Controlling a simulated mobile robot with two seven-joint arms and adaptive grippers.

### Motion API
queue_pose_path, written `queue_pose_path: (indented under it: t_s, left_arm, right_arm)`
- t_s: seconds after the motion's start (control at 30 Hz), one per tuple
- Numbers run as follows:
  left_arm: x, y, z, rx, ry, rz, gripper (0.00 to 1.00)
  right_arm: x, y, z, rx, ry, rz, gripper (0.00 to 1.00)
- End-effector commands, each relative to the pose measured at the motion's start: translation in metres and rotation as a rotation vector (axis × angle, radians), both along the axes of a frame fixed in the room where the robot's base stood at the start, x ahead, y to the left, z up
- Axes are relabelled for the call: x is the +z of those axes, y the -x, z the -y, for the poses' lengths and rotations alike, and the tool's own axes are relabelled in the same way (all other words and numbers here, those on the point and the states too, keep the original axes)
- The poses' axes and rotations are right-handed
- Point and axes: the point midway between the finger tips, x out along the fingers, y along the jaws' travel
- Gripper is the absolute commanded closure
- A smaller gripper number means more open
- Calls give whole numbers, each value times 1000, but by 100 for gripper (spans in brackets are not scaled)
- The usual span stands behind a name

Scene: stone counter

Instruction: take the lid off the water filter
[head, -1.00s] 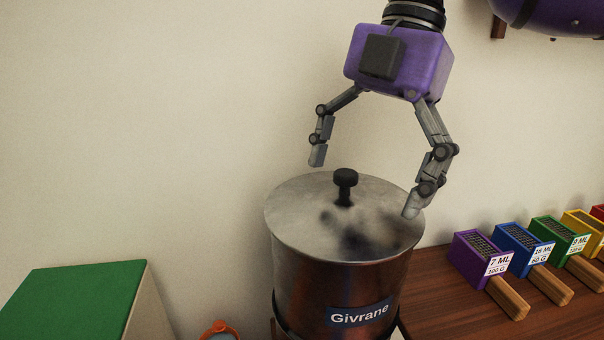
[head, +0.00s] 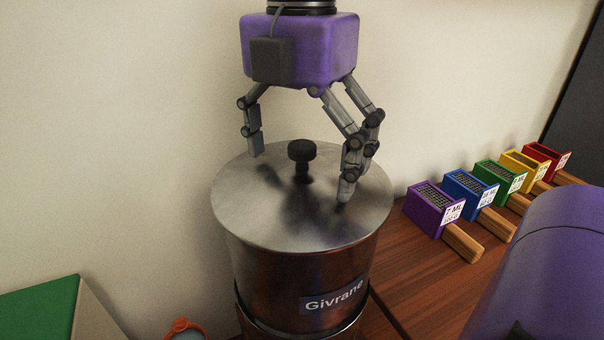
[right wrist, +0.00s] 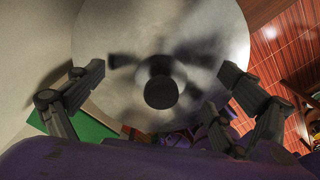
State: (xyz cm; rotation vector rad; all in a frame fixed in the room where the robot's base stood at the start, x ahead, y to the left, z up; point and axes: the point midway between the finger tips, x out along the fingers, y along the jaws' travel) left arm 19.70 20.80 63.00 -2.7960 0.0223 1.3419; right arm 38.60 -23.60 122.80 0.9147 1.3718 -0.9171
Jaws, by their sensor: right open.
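The water filter (head: 285,268) is a dark metal cylinder with a "Givrane" label, standing upright. Its round brushed-metal lid (head: 245,210) sits on top with a black knob (head: 301,152) at the centre. My right gripper (head: 300,174) is open above the lid, with its fingers on either side of the knob and apart from it. My left gripper is not in view.
A row of coloured scoops with wooden handles, such as the purple one (head: 425,210), lies on the wooden surface (head: 410,275) to the right. A green-topped box (head: 40,312) is at lower left. The wall is close behind.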

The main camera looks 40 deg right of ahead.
Motion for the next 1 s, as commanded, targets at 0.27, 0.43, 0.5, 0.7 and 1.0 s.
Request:
queue_pose_path:
  t_s: [0.27,0.43,0.5,0.7,1.0]
  left_arm:
    - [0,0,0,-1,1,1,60]
    - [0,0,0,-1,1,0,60]
    - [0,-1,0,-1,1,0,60]
    - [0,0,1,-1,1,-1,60]
    - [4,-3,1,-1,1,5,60]
  right_arm:
    - [-2,0,0,0,0,2,10]
    - [-2,0,0,0,-1,2,32]
    - [-2,0,0,0,-1,2,41]
    - [-1,-1,0,0,0,3,56]
    - [6,0,0,-1,1,4,56]
